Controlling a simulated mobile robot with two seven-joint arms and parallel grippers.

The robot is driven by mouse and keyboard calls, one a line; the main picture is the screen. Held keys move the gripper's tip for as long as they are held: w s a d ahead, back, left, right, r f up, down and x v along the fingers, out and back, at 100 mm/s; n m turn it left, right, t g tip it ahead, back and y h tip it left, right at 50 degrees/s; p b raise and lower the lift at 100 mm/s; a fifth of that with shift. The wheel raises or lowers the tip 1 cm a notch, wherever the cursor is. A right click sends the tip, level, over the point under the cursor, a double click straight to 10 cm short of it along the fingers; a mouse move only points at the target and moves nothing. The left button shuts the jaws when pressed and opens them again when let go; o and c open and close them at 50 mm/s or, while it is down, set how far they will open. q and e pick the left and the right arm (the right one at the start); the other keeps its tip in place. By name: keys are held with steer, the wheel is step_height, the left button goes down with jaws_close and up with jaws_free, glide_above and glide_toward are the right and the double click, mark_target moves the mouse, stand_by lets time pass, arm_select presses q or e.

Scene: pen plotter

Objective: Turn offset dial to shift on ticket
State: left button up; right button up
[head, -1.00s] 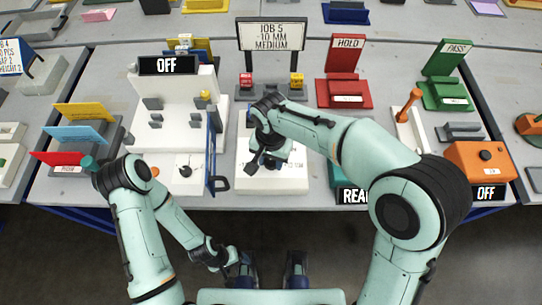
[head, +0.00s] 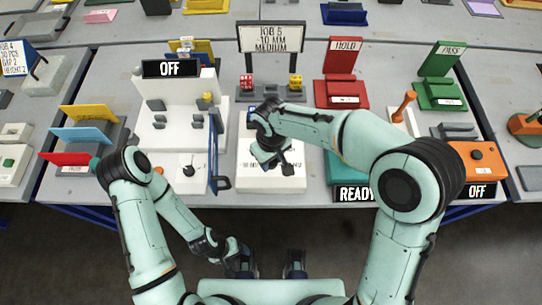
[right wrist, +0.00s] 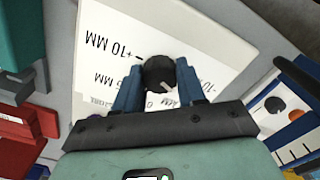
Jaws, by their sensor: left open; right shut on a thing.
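The offset dial (right wrist: 158,70) is a dark round knob with a pale pointer mark, on a white plate (right wrist: 205,30) with printed labels. In the right wrist view the mark points down and slightly right, and "+10 MM" reads upside down at the left. My right gripper (right wrist: 160,90) is shut on the knob, one blue finger on each side. In the head view my right gripper (head: 277,162) covers the dial on the white block (head: 258,183). The ticket (head: 270,38) reads "JOB 5, -10 MM, MEDIUM". My left gripper (head: 238,262) is open and low, in front of the table.
A white machine (head: 180,122) with an "OFF" display stands left of the dial block, with a blue frame (head: 214,150) between. A "READY" display (head: 355,193) and an orange box (head: 477,160) are at the right. Red HOLD (head: 345,70) and green PASS (head: 442,75) stands are behind.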

arm_select(q)
steer(key=shift+w+r+p, duration=0.25)
steer(key=shift+r+p, duration=0.3)
steer(key=shift+r, duration=0.15)
arm_select(e)
steer(key=shift+n, duration=2)
steer(key=o, duration=1.1)
steer(key=shift+c, duration=0.2)
steer(key=shift+r, duration=0.15)
arm_select(q)
steer(key=shift+w+r+p, duration=0.25)
steer(key=shift+r+p, duration=0.15)
steer(key=shift+r, duration=0.05)
steer(key=shift+w+r+p, duration=0.2)
steer(key=shift+r+p, duration=0.2)
steer(key=shift+r, duration=0.05)
arm_select(e)
step_height(320, 180, up, 13)
arm_select(q)
steer(key=shift+s, duration=0.1)
